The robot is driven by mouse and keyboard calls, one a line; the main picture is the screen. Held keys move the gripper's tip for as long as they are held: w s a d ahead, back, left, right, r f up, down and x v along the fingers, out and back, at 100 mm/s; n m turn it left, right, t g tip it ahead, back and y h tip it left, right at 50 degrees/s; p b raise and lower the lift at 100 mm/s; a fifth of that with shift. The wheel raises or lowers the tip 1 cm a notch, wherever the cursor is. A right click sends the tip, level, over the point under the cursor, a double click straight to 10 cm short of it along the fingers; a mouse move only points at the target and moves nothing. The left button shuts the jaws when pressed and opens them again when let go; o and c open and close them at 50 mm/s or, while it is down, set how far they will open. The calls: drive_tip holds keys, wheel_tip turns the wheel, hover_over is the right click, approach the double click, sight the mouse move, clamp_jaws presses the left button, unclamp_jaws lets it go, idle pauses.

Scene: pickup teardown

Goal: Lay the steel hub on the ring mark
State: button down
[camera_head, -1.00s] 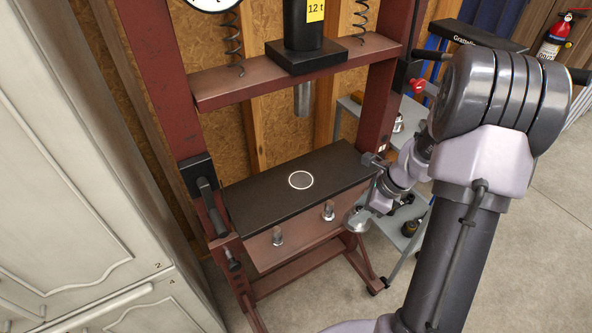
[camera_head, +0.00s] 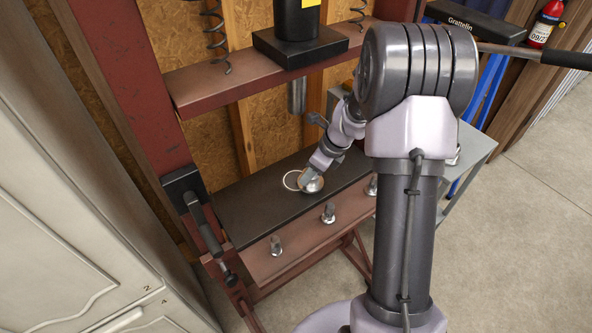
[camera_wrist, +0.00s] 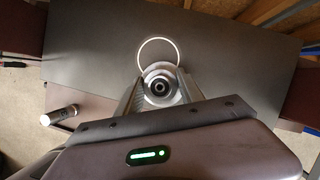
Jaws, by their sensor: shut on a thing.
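The steel hub (camera_wrist: 159,86) is a round metal piece with a dark centre bore. My gripper (camera_wrist: 158,92) is shut on it, with a finger on each side in the wrist view. In the head view the hub (camera_head: 312,184) is at the end of my gripper (camera_head: 309,178), over the black press bed. The ring mark (camera_wrist: 158,39) is a pale circle on the bed. In the head view the ring mark (camera_head: 291,180) shows just left of the hub, which overlaps its right edge. I cannot tell whether the hub touches the bed.
The black press bed (camera_head: 240,212) is clear to the left of the ring. The press ram (camera_head: 297,95) hangs above and behind it. Bolts (camera_head: 328,212) stick out along the front beam. A red upright (camera_head: 130,90) stands at left, and a grey cart (camera_head: 470,150) at right.

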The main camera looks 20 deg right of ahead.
drive_tip(key=w+a, duration=0.1)
drive_tip(key=w, duration=0.1)
drive_tip(key=w+a, duration=0.1)
drive_tip(key=w, duration=0.1)
drive_tip(key=shift+a+b, duration=0.35)
drive_tip(key=shift+a, duration=0.05)
drive_tip(key=shift+f+b, duration=0.35)
drive_tip(key=shift+f, duration=0.35)
drive_tip(key=shift+s, duration=0.1)
drive_tip(key=c, duration=0.7)
unclamp_jaws()
drive_tip(key=shift+f, duration=0.15)
